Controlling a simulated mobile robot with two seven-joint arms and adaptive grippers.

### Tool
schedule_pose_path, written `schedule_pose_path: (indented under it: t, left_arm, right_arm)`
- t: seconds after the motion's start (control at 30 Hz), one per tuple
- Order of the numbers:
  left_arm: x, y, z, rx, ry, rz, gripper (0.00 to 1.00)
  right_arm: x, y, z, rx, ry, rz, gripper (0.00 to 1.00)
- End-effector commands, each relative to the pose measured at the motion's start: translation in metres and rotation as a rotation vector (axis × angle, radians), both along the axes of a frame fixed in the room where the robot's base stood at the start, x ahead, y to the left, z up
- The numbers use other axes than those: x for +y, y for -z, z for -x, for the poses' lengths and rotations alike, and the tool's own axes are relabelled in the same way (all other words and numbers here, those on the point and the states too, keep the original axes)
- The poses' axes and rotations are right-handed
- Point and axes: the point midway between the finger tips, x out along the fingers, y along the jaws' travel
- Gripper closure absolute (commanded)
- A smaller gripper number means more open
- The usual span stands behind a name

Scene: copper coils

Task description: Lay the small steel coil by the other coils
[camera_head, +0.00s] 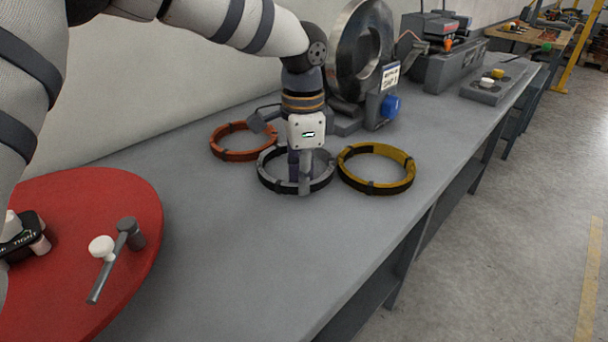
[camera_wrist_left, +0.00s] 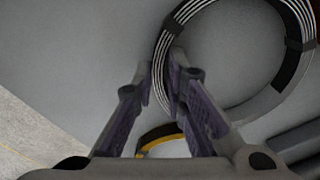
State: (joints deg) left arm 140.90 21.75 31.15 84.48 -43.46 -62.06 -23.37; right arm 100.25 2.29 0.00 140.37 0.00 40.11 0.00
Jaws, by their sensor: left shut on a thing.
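The small steel coil (camera_head: 325,179) is a grey ring with dark bands. It is between an orange-copper coil (camera_head: 236,154) on its left and a yellow coil (camera_head: 377,188) on its right, close to both. My left gripper (camera_head: 301,186) points down and is shut on the near side of the steel coil. In the left wrist view the steel coil's wall (camera_wrist_left: 263,104) runs between the two fingers (camera_wrist_left: 160,75). The coil looks flat at table height; I cannot tell whether it touches the tabletop. Part of it is hidden by the gripper. My right gripper is not in view.
The grey workbench (camera_head: 225,235) is clear in front of the coils. A large steel ring (camera_head: 358,50) on a stand with a blue knob (camera_head: 390,106) rises just behind them. A round red table (camera_head: 120,190) with a hammer-like tool (camera_head: 113,262) is at the left.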

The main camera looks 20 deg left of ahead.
Motion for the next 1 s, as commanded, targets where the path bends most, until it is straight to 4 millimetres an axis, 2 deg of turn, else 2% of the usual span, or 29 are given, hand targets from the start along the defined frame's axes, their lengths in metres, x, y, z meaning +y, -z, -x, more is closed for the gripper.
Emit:
schedule_pose_path:
  t: [0.33,0.37,0.4,0.43,0.73,0.87,1.0]
  left_arm:
    - [-0.001,0.001,-0.001,-0.007,0.0,0.0,1.0]
    - [-0.001,0.001,0.0,-0.006,0.0,0.0,0.81]
    - [-0.001,0.001,0.0,-0.006,0.0,0.001,0.72]
    - [-0.001,0.001,0.0,-0.006,0.0,0.001,0.68]
    - [0.0,-0.001,0.0,-0.006,-0.001,0.001,0.68]
    - [-0.001,-0.022,-0.001,-0.01,-0.002,0.0,0.68]
    - [-0.001,-0.062,-0.001,-0.011,-0.002,0.0,0.68]
  right_arm:
    - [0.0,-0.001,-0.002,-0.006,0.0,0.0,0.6]
    - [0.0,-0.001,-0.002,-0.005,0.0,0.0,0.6]
    - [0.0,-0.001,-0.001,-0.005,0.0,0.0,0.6]
    - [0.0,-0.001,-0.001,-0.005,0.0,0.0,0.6]
    - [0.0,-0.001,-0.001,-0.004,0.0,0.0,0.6]
    - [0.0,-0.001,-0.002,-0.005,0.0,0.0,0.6]
    - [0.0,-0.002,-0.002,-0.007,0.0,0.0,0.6]
